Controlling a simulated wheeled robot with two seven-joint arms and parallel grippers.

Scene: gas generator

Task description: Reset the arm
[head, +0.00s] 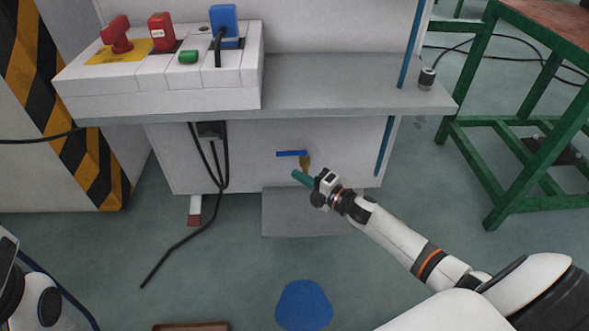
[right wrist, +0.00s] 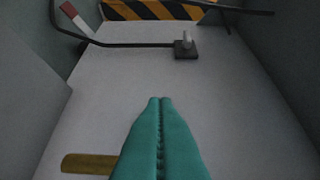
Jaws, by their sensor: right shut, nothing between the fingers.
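My right gripper (head: 298,176) reaches in from the lower right in the head view. Its green fingers are shut and empty, just below a blue valve handle (head: 291,153) on the front of the white cabinet (head: 260,145). The handle lies level, with a brass valve body (head: 305,163) beneath its right end. In the right wrist view, the shut green fingertips (right wrist: 160,101) meet with nothing between them. A brass-coloured bar (right wrist: 88,163) shows beside them at lower left. Part of my left arm shows at the lower left of the head view; its gripper is not visible.
A grey ledge (head: 335,88) juts out above my right gripper, carrying a white switch panel (head: 180,95). Black cables (head: 222,165) hang from a socket at left. A green table frame (head: 540,165) stands at right. A blue round object (head: 303,306) is at the bottom.

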